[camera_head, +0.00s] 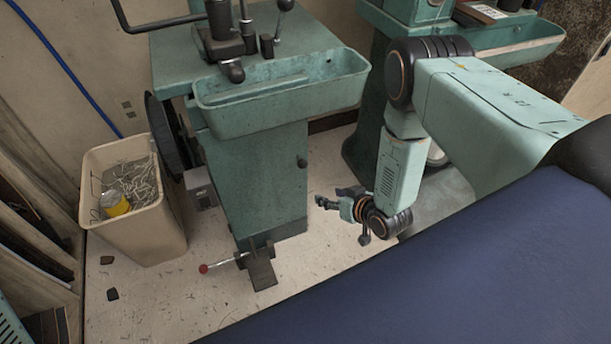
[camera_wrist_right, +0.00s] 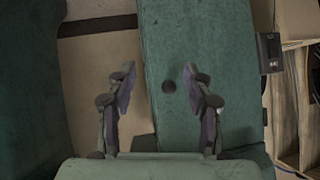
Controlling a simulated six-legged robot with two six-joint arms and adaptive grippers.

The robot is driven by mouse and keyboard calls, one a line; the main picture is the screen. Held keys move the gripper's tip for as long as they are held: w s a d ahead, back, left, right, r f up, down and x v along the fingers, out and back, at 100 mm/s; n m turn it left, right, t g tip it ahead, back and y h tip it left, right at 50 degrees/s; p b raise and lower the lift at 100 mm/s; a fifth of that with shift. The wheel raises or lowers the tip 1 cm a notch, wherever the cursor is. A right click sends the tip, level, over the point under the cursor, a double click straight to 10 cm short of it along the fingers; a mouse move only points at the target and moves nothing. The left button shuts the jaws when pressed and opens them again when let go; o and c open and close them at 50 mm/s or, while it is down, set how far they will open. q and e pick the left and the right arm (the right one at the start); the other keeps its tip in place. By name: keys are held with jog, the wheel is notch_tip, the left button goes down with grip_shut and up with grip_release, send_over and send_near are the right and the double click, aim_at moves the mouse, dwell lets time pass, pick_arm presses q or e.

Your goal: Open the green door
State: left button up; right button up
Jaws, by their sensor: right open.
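The green door (camera_head: 262,185) is the front panel of the green machine's pedestal and looks closed. Its small dark round knob (camera_head: 302,162) is near the panel's right edge. My right gripper (camera_head: 343,207) is open and empty, low to the right of the pedestal and apart from the knob. In the right wrist view, the open fingers (camera_wrist_right: 160,75) face the green door (camera_wrist_right: 205,40), with the knob (camera_wrist_right: 169,87) showing between them, nearer the right finger. My left gripper is in neither view.
A beige bin (camera_head: 140,225) of scraps stands left of the pedestal. A pedal (camera_head: 262,272) and red-tipped lever (camera_head: 204,268) sit at its foot. A green tray (camera_head: 285,105) overhangs the door. A second green machine (camera_head: 365,150) stands to the right.

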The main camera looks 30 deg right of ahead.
aim_at(306, 165)
jog(key=w+t+b, duration=0.1)
jog(key=w, duration=0.2)
jog(key=w+a+r+b, duration=0.1)
jog(key=w, duration=0.3)
jog(key=w+r+t+y+b, duration=0.1)
jog(key=w, duration=0.3)
jog(key=shift+a+n+t, duration=0.3)
jog(key=shift+a, duration=0.1)
jog(key=shift+w+a+f, duration=0.1)
jog(key=shift+w+f, duration=0.05)
jog(key=shift+w, duration=0.3)
grip_shut()
